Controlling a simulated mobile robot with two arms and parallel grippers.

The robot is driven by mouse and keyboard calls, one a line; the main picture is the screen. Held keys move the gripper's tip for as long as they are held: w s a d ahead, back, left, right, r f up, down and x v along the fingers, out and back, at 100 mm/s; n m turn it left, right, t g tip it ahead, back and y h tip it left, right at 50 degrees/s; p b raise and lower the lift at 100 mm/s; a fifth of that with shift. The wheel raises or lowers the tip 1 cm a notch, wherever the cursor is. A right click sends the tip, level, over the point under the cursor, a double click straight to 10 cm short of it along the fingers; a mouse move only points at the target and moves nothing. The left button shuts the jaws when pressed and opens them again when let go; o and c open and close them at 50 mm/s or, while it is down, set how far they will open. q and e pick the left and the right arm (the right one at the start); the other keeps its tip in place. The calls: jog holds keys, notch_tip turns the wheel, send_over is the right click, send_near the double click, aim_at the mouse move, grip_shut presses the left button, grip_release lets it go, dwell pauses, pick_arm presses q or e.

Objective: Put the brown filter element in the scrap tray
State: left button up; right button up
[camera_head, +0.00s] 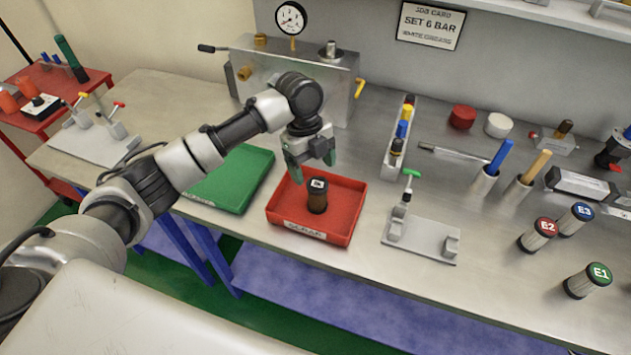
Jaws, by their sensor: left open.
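The brown filter element (316,198) stands upright in the red scrap tray (284,207), near its middle. It is dark brown with a small pale mark on its top. The tray has a label on its front wall that looks like "SCRAP". My left gripper (311,172) is open and empty, a little above and behind the filter element, over the tray's back part. Its fingers point down and stand apart from the element. My right gripper is not in view.
A green tray (236,180) lies left of the red one. Filters E2 (537,235), E3 (576,219) and E1 (588,281) stand at right. A grey clamp plate (420,241) is right of the scrap tray. A metal unit with a gauge (290,18) stands behind.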

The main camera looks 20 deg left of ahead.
pick_arm(q)
jog(key=s+b+v, duration=0.1)
jog(key=v, duration=0.5)
jog(key=shift+w+r, duration=0.45)
jog(key=shift+w, duration=0.1)
jog(key=shift+a, duration=0.1)
